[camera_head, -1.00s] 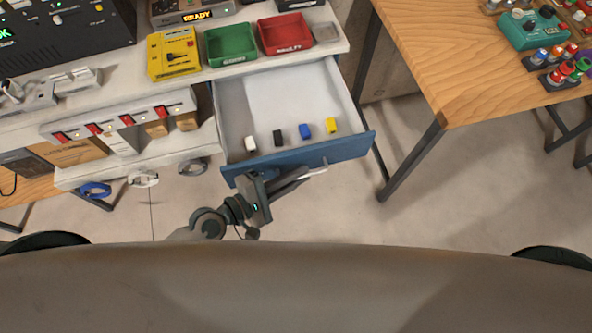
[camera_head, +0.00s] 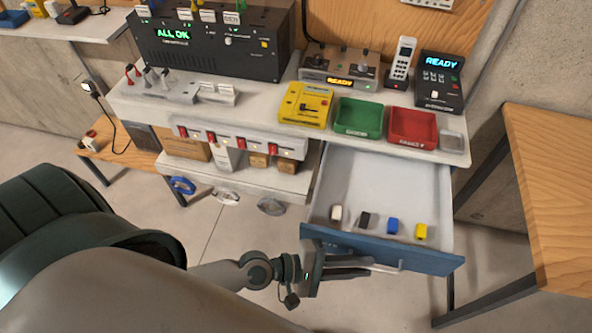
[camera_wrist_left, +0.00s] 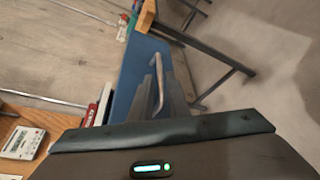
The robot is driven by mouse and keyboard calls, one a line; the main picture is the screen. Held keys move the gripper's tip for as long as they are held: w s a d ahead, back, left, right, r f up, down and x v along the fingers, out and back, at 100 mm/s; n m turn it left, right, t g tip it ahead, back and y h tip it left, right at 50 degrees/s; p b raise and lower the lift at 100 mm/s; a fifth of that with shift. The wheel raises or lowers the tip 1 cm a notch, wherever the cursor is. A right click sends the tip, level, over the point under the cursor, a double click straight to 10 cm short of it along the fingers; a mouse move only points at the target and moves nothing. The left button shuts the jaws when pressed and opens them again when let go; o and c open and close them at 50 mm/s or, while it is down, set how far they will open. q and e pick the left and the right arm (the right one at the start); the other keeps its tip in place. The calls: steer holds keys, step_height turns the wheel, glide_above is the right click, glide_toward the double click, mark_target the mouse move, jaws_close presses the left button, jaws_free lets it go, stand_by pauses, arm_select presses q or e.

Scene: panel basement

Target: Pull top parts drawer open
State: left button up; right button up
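The top parts drawer (camera_head: 384,180) is pulled well out from under the white bench top. It has a white inside and a blue front (camera_head: 425,258). White, black, blue and yellow small blocks (camera_head: 392,226) stand in a row near its front. My left gripper (camera_head: 366,266) is at the outer side of the drawer front, its fingers closed about the pale bar handle (camera_head: 389,265). In the left wrist view the handle (camera_wrist_left: 157,88) runs between the dark fingers (camera_wrist_left: 163,75), beside the blue front (camera_wrist_left: 133,70). My right gripper is out of view.
Yellow box (camera_head: 306,105), green bin (camera_head: 358,118) and red bin (camera_head: 412,126) stand on the bench above the drawer. A lower shelf (camera_head: 240,178) lies to its left. A wooden table (camera_head: 555,180) stands at the right. Floor in front is clear.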

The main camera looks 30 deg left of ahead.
arm_select(q)
steer(key=b+v, duration=0.6)
steer(key=v, duration=0.9)
steer(key=shift+s+a+b, duration=0.2)
steer(key=shift+b, duration=0.1)
steer(key=shift+f, duration=0.1)
